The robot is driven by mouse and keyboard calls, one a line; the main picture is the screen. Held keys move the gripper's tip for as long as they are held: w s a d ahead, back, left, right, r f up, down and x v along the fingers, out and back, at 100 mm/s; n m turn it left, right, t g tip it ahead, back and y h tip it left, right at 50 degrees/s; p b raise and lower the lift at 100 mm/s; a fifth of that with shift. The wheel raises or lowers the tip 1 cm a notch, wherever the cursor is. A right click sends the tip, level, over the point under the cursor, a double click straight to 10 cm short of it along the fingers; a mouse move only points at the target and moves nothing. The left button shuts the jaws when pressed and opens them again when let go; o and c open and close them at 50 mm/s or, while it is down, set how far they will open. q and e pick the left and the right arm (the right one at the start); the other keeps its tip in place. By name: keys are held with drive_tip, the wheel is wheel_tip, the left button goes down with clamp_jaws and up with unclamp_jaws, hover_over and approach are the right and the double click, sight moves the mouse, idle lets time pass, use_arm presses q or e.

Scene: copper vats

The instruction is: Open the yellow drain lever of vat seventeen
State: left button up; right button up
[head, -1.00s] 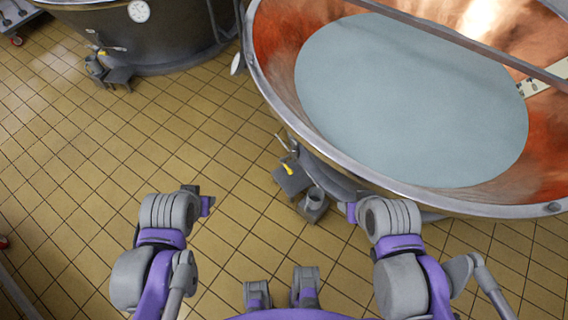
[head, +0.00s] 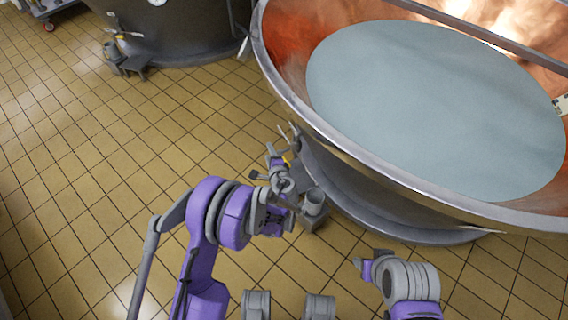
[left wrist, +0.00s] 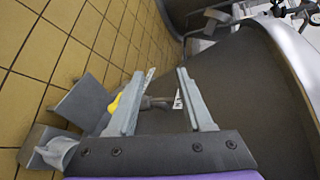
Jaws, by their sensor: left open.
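The near vat (head: 350,150) is a wide copper-lined vat of pale liquid, at the right in the head view. Its number cannot be read. The yellow drain lever (head: 288,161) shows as a small patch low on its left side, mostly hidden by my left gripper (head: 277,156). In the left wrist view the yellow lever (left wrist: 114,103) lies just left of one finger of my left gripper (left wrist: 160,74). The fingers are apart, with a dark valve part (left wrist: 155,103) showing beyond the gap. Contact cannot be told. My right gripper (head: 362,268) is low right, its fingers unclear.
A grey cup-like container (head: 313,202) stands below the near vat's rim, close to my left wrist. A second dark vat (head: 190,35) with its own drain fitting (head: 122,58) stands at the back left. The tiled floor (head: 120,150) at the left is clear.

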sight(284, 157)
use_arm(q)
drive_tip(key=d+f+m+t+h+b, duration=0.15)
drive_tip(key=d+f+m+b, duration=0.35)
drive_tip(key=f, duration=1)
drive_tip(key=shift+t, duration=0.45)
drive_tip(key=x, duration=0.3)
drive_tip(key=d+x, duration=0.1)
drive_tip(key=x, duration=0.3)
drive_tip(key=b+x, duration=0.1)
drive_tip(key=x, duration=0.3)
drive_tip(key=shift+w+d, duration=0.1)
drive_tip(key=shift+d, duration=0.2)
use_arm(e)
drive_tip(key=s+x, duration=0.1)
drive_tip(key=x, duration=0.5)
drive_tip(key=shift+f, duration=0.65)
drive_tip(key=shift+s, duration=0.1)
use_arm(q)
clamp_jaws()
